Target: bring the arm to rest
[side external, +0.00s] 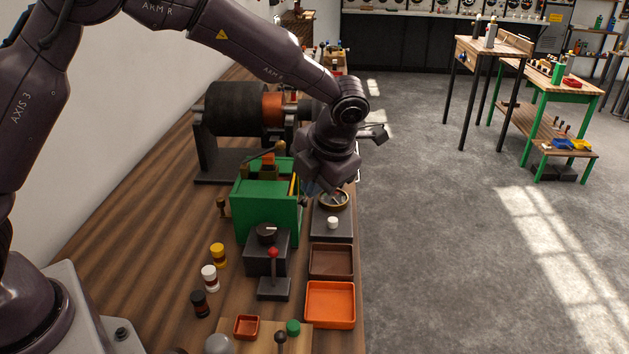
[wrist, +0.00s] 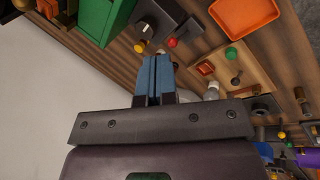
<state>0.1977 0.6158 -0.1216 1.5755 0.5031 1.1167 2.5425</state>
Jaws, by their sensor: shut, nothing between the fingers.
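My gripper shows in the wrist view (wrist: 154,78) with its two blue fingers together and nothing between them. In the side external view, my gripper (side external: 318,188) hangs above the bench, close to the right side of the green box (side external: 250,212) and near the round brass-rimmed gauge (side external: 334,200). The wrist hides part of the area behind it. I cannot tell from these views whether the fingers touch the gauge or the box.
A black drum machine (side external: 232,115) stands behind the green box. A red-knobbed lever (side external: 273,285), a brown tray (side external: 330,262) and an orange tray (side external: 331,304) are towards the front. Small jars (side external: 209,278) stand left of the lever. The bench's right edge is close to the trays.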

